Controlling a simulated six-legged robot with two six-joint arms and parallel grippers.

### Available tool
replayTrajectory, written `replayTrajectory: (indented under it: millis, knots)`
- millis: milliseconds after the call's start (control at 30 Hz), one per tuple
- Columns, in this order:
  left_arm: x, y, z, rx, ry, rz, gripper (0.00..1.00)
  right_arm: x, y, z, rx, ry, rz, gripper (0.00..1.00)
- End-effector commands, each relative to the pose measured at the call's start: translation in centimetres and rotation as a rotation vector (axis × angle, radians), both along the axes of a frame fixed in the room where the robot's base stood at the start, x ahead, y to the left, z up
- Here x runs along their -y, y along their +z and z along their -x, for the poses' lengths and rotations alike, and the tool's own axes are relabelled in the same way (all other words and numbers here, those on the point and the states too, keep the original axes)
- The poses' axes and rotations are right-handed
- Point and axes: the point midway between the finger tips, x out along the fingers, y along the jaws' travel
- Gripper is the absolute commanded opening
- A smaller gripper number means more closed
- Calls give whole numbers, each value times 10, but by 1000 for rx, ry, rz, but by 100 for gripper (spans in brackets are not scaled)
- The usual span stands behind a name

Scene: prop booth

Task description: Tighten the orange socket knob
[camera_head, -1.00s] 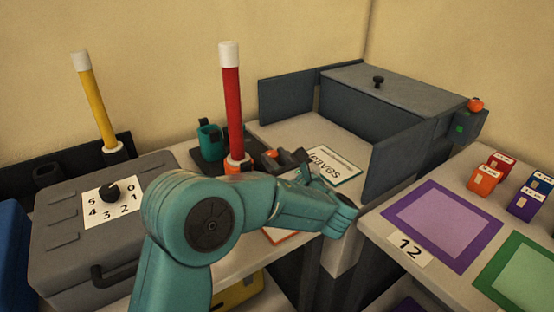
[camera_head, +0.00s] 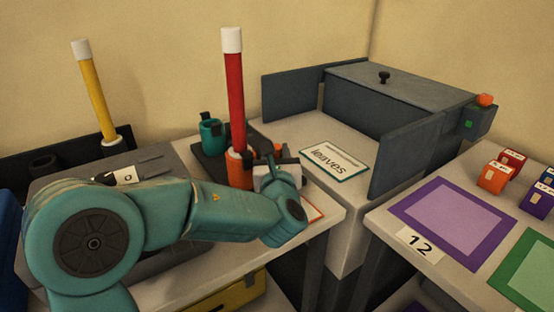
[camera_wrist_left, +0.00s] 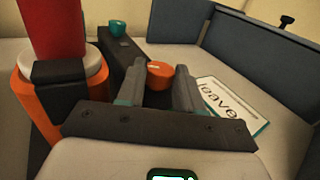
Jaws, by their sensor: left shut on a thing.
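The orange socket (camera_head: 240,170) stands upright on the left table and holds a red stick (camera_head: 234,95) with a white top. The socket and the stick's foot also show at the left of the wrist view (camera_wrist_left: 35,105). The orange socket knob (camera_wrist_left: 160,72) sits beside the socket, between my left fingertips, with its round face showing. My left gripper (camera_head: 272,160) is shut on it, right of the socket. In the head view the gripper hides most of the knob. My right gripper is not in view.
A teal cup (camera_head: 211,134) stands behind the socket. A "leaves" card (camera_head: 334,163) lies close right of my gripper. Grey panels (camera_head: 405,157) and a grey box (camera_head: 400,88) stand beyond. A yellow stick (camera_head: 98,98) rises at the left, behind a grey case (camera_head: 60,180).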

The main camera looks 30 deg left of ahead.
Motion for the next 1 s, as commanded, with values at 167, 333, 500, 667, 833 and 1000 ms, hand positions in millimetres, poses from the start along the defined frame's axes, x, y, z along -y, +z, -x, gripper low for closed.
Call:
replayTrajectory:
  millis: [167, 333, 500, 667, 833, 1000]
  knots:
    - [-1, -2, 1, -2, -34, 2, 5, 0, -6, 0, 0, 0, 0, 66]
    - [0, -2, 1, -4, -43, 3, 5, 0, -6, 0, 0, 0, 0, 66]
    - [0, -2, 1, -4, -42, 3, 5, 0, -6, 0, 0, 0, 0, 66]
    - [0, -2, 0, -4, -42, 3, 61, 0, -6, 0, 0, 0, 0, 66]
    - [-1, -1, 1, -2, -40, 1, 61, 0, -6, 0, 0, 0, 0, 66]
    - [-1, 0, 1, 0, -39, 1, 61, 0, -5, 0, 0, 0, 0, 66]
